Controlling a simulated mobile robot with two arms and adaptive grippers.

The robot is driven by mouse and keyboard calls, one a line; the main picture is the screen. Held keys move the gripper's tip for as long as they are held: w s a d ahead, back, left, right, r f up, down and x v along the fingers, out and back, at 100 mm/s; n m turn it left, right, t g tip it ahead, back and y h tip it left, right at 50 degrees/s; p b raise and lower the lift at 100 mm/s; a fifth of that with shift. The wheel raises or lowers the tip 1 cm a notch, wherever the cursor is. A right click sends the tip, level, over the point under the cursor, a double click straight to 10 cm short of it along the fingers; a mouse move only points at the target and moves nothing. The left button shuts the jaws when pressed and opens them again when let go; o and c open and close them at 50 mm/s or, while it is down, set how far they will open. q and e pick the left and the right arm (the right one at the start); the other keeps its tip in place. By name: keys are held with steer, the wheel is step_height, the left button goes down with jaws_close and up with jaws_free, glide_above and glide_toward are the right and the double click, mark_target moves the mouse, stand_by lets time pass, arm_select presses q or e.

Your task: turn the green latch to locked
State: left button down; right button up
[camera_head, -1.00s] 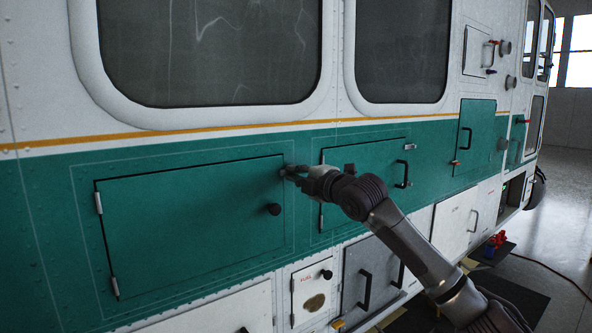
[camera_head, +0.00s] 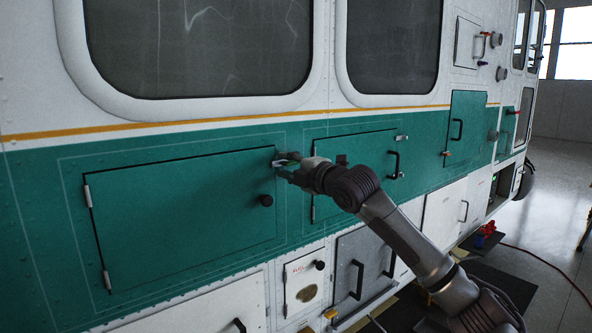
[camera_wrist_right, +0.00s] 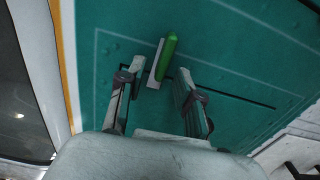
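The green latch (camera_wrist_right: 167,58) shows in the right wrist view as a bright green bar beside a pale strip on the teal panel, just beyond my fingertips. My right gripper (camera_wrist_right: 160,72) is open, with one finger on each side of the latch's line; I cannot tell whether either finger touches it. In the head view my right gripper (camera_head: 283,167) is at the upper right corner of the large teal door (camera_head: 170,220) and mostly hides the latch there. My left gripper is in neither view.
The large door has a black knob (camera_head: 266,200) below my right gripper. A second teal door (camera_head: 350,160) with a black handle (camera_head: 394,165) lies to the right, partly behind my arm. Small white and grey compartments are below. Open floor (camera_head: 560,215) shows at the right.

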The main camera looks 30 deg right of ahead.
steer(key=s, duration=1.1)
steer(key=shift+s+d, duration=0.35)
steer(key=shift+d, duration=0.05)
